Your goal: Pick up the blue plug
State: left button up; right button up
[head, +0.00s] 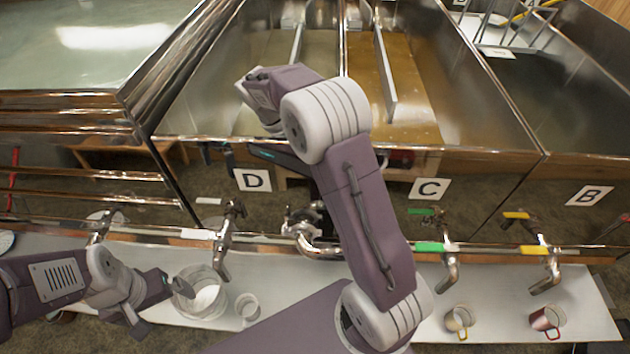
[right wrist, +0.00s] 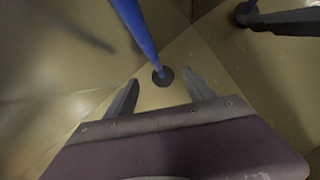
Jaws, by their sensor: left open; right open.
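The blue plug (right wrist: 136,28) shows in the right wrist view as a blue rod with a round dark foot, standing on the yellowish metal floor of a pan. My right gripper (right wrist: 162,78) is open, with one finger on each side of the foot in the picture; I cannot tell how far apart in depth they are. In the head view my right arm reaches over the pans, and I cannot make out the plug there. My left gripper (head: 154,304) is open beside a white pot at the lower left.
A second dark plug (right wrist: 258,14) stands at the upper right of the wrist view. Pan walls rise close around the right gripper. In the head view, taps line the front, above a white shelf (head: 385,318) with the pot (head: 203,292) and several cups.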

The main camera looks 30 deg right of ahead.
jog(key=shift+s+d+f, duration=0.1)
jog(key=p+x, duration=0.2)
jog(key=x, duration=0.2)
jog(key=shift+s, duration=0.1)
jog(key=shift+f, duration=0.55)
jog(key=c, duration=1.3)
grip_shut()
jog(key=shift+r+p, duration=0.15)
jog(key=shift+p, duration=0.2)
